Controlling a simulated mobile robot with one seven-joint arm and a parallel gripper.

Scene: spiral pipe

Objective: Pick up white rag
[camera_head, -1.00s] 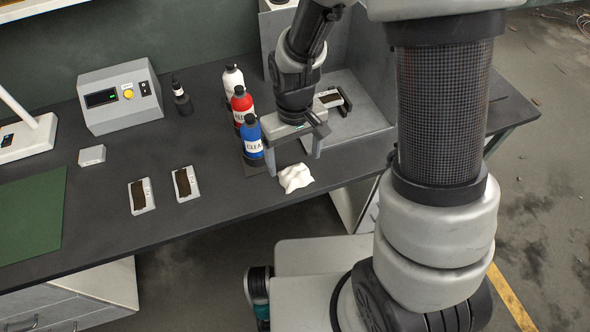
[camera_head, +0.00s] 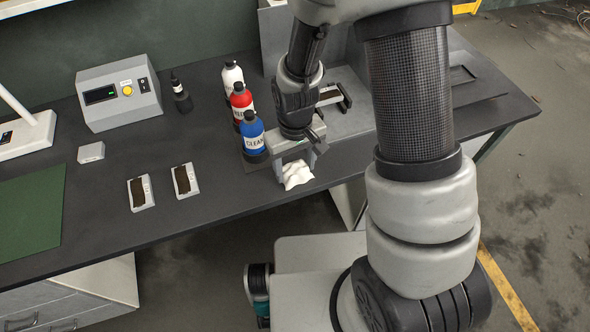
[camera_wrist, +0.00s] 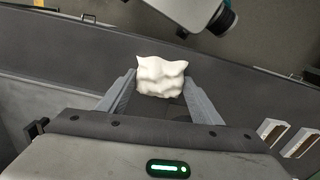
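The white rag (camera_head: 297,177) lies crumpled on the dark table near its front edge. My gripper (camera_head: 294,170) is low over the table at the rag, with its fingers apart. In the wrist view the rag (camera_wrist: 161,77) sits between and a little beyond the two grey fingertips of my gripper (camera_wrist: 160,88). The fingers are open on either side, and I cannot tell whether either one touches the cloth. The rag's far side is partly hidden by the gripper in the head view.
Blue (camera_head: 252,137), red (camera_head: 241,103) and white (camera_head: 231,78) bottles stand just left of my gripper. Two small brown-topped blocks (camera_head: 141,193) (camera_head: 185,180) lie farther left. A grey control box (camera_head: 119,94) stands at the back left. The front table edge is close to the rag.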

